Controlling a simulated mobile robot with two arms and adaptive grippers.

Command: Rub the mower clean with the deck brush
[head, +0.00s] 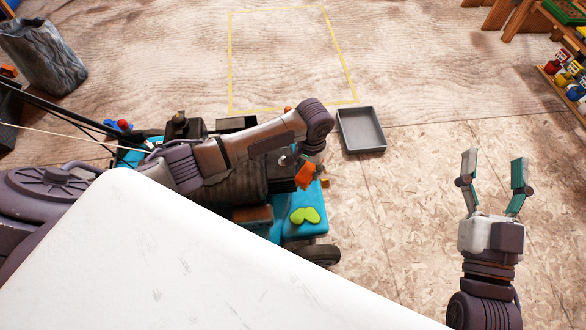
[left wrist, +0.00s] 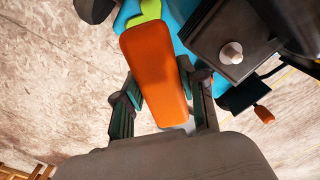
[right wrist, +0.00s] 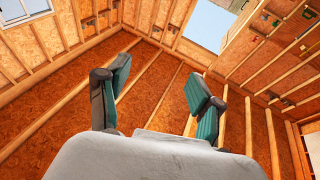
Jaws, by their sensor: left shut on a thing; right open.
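The mower (head: 278,232) stands left of centre in the head view, with a turquoise deck and dark engine, partly hidden behind my left arm. A lime-green patch (head: 304,215) lies on its deck; part of it shows in the left wrist view (left wrist: 150,10). My left gripper (head: 302,166) is shut on the orange deck brush (left wrist: 153,72), above the mower's right side. The brush also shows in the head view (head: 306,177). Its bristles are hidden, so I cannot tell whether it touches the deck. My right gripper (head: 494,166) is open and empty, right of the mower.
A grey tray (head: 362,131) lies on the floor just beyond the mower's right side. A yellow outline (head: 293,12) marks bare floor at the back. A grey bin (head: 42,58) stands at the left. Shelves with small containers (head: 562,75) line the right edge. The floor between tray and shelves is clear.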

